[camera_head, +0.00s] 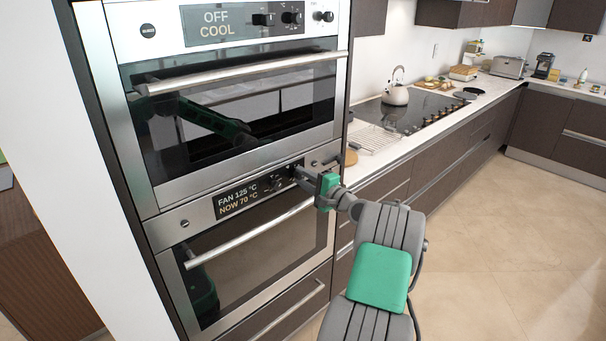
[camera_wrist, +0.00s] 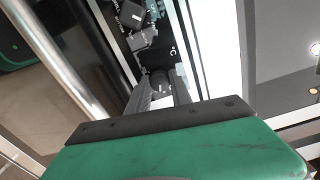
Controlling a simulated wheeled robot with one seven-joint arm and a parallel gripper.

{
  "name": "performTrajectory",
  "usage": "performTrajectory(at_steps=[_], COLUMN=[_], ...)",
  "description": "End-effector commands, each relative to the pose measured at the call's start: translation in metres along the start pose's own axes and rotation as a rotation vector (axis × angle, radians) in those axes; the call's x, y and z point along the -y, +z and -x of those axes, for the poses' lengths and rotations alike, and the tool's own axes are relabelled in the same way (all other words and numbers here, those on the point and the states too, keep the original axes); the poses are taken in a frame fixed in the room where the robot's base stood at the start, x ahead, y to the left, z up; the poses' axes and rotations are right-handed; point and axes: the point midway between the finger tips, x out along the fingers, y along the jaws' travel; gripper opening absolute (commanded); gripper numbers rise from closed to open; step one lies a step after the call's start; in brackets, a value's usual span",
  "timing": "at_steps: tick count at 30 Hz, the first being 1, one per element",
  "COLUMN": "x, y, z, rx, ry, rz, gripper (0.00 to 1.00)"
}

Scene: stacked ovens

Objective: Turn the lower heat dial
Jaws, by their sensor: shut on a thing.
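The lower oven's control panel shows a display (camera_head: 237,198) reading FAN 125 °C, NOW 70 °C. My gripper (camera_head: 297,173) reaches the dark dials right of that display and largely hides the one it is on. In the wrist view my gripper (camera_wrist: 163,88) has its two dark fingers either side of a small dark dial (camera_wrist: 160,76), shut on it. I take this to be the lower heat dial. Another dark dial (camera_wrist: 142,40) sits beside it on the panel. The dial's pointer cannot be made out.
The upper oven's display (camera_head: 216,22) reads OFF COOL, with its own dials (camera_head: 292,17) beside it. The lower oven door handle (camera_head: 250,235) runs just below my gripper. A counter with a hob (camera_head: 410,115) and kettle (camera_head: 396,94) lies right. The floor there is clear.

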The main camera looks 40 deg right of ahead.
Motion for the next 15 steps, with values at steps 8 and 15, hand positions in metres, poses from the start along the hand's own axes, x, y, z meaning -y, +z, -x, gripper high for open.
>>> performTrajectory(at_steps=[8,15], x=[0.0023,0.0019], y=[0.0005,0.0005], z=[0.0002,0.0002], rx=[0.0,0.0], ry=[0.001,0.002], rz=[-0.263,-0.49], gripper=[0.0,0.0])
